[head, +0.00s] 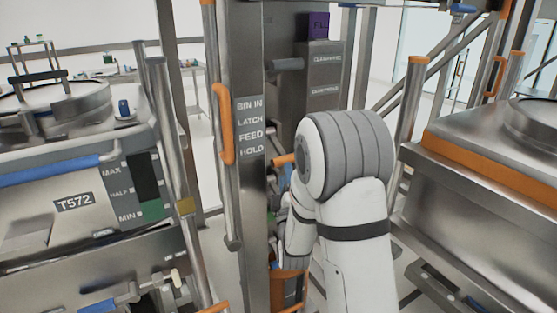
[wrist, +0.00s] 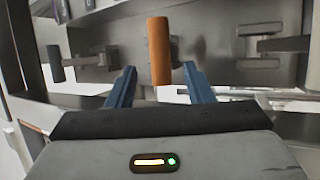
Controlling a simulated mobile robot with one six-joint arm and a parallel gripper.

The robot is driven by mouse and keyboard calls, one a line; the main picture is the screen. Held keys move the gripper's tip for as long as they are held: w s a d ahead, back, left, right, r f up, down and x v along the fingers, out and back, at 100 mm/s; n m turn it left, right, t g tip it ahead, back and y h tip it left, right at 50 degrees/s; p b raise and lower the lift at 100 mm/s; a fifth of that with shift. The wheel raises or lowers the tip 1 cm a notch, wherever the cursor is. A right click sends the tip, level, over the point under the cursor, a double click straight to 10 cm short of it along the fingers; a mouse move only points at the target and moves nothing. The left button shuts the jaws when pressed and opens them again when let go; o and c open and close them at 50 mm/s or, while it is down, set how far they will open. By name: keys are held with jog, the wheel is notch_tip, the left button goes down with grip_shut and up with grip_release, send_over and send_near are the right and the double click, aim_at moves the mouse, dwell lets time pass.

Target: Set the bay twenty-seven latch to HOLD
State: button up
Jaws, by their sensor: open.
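In the wrist view my gripper (wrist: 159,68) is open, its two blue fingers apart on either side of an orange handle (wrist: 158,48). The handle stands upright on a steel mount; I cannot tell whether a finger touches it. In the head view an orange lever (head: 284,159) shows at the column, partly hidden by my white arm, which covers most of my gripper. No bay number is readable, and the lever's setting against the labels is unclear.
Dark handles flank the orange one in the wrist view, left (wrist: 55,64) and right (wrist: 284,44). In the head view a bin marked T572 (head: 75,202) stands left. A fixed orange grab bar (head: 226,122) and an orange-edged steel unit (head: 490,165) are near my arm.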

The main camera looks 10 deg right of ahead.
aim_at(284, 154)
jog(key=p+x, duration=0.1)
jog(key=x, duration=0.6)
jog(key=shift+w+r, duration=0.15)
grip_shut()
dwell(0.3)
